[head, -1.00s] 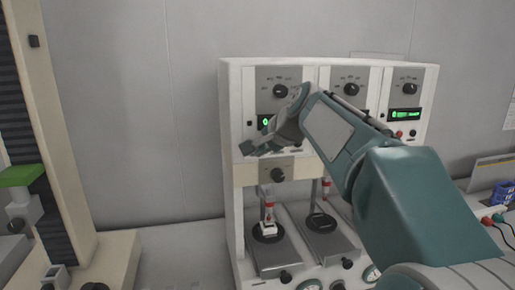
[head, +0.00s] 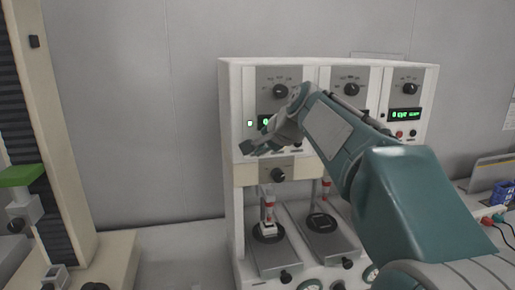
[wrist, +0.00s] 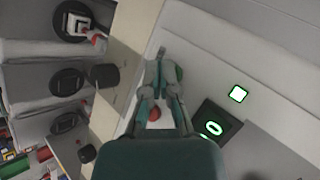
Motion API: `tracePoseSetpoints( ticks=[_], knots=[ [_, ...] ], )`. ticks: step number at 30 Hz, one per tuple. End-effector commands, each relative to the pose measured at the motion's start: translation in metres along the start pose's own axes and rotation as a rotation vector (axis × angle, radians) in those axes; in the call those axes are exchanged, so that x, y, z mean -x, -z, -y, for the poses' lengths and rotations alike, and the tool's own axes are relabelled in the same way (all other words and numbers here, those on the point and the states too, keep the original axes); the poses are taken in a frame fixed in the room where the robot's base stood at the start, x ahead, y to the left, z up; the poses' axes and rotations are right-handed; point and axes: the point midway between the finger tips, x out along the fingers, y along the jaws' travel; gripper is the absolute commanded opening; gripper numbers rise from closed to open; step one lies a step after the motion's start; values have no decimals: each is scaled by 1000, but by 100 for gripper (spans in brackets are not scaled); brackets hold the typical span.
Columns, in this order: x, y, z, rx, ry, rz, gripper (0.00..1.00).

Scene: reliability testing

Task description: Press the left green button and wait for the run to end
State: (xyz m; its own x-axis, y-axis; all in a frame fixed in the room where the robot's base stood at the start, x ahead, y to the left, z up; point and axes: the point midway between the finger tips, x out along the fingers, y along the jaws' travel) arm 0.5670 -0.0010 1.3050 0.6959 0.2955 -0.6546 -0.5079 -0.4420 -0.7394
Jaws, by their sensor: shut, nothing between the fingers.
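The white test machine (head: 231,160) stands on the bench with its control panels facing me. My gripper (head: 246,147) is shut and empty at the lower part of the left panel, and it also shows in the wrist view (wrist: 162,58). In the wrist view, a bit of the green button (wrist: 179,73) shows beside the fingertips; the fingers cover the rest, so I cannot tell whether they touch it. A red button (wrist: 154,115) shows between the fingers. A small square lamp (head: 250,123) on the left panel glows white, also in the wrist view (wrist: 238,93).
Below the panels are sliding test stations (head: 277,257) with round dark pads and red-banded plungers. A column machine with a green part (head: 20,176) stands at the left. A laptop (head: 492,170) and blue item lie at the right. My arm hides the middle panel's lower part.

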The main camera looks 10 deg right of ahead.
Motion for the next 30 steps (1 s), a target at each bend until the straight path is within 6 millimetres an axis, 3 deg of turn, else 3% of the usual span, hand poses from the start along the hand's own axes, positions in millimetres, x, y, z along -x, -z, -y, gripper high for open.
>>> tracePoseSetpoints(
  ticks=[17, 30],
  knots=[
    [11, -5, -8, 0, 0, -1, 0],
    [36, -23, -26, 0, 0, -1, 0]
  ],
)
